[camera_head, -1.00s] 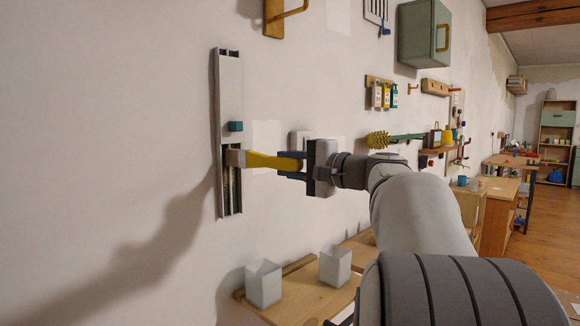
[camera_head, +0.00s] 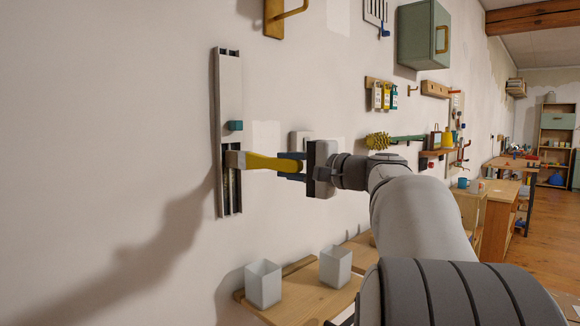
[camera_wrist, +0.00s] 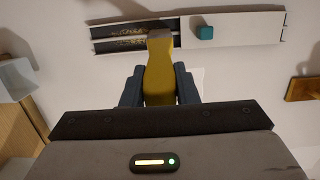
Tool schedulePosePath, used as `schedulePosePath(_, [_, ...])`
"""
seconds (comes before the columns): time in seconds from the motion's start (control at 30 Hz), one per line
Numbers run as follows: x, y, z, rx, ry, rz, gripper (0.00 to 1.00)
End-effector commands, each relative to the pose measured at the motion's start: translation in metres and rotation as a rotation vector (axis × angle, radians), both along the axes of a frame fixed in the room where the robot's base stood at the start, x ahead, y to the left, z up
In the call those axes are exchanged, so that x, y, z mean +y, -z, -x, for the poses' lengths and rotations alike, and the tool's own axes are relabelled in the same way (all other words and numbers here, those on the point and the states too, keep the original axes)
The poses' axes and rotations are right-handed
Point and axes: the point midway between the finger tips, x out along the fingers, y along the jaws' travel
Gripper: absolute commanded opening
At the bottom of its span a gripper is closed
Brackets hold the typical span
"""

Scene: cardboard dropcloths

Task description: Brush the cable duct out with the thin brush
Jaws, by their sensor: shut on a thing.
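The cable duct (camera_head: 230,90) is a tall grey channel fixed upright on the wall. Its upper part is covered, with a teal knob (camera_head: 235,126) near the cover's lower end. The lower part is open and shows dark grooves with brownish specks, also visible in the wrist view (camera_wrist: 118,43). My gripper (camera_head: 292,168) is shut on the yellow handle of the thin brush (camera_head: 265,162). The brush points left, its pale head at the open part just below the knob. In the wrist view the brush (camera_wrist: 158,75) sits between the dark fingers. Whether the bristle tips touch the groove floor I cannot tell.
Two white bins (camera_head: 263,284) stand on a wooden shelf (camera_head: 300,297) below. A wooden bracket (camera_head: 275,18) hangs above right of the duct. A green cabinet (camera_head: 416,35) and a yellow spiky brush (camera_head: 377,141) are farther along the wall. The wall left of the duct is bare.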

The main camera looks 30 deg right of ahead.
Motion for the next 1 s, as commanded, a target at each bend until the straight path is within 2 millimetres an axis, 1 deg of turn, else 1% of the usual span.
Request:
schedulePosePath(0.03, [0.000, 0.008, 0.000, 0.000, 0.000, 0.000, 0.01])
schedulePosePath(0.1, [0.000, 0.015, 0.000, 0.000, 0.000, 0.000, 0.01])
schedulePosePath(0.6, [0.000, 0.054, 0.001, 0.000, 0.000, 0.000, 0.01])
schedulePosePath(0.7, [0.000, 0.060, 0.001, 0.000, 0.000, 0.001, 0.01])
schedulePosePath(0.87, [0.000, 0.062, 0.001, 0.000, 0.000, 0.001, 0.01])
schedulePosePath(1.0, [0.000, 0.071, 0.001, 0.000, 0.000, 0.000, 0.01])
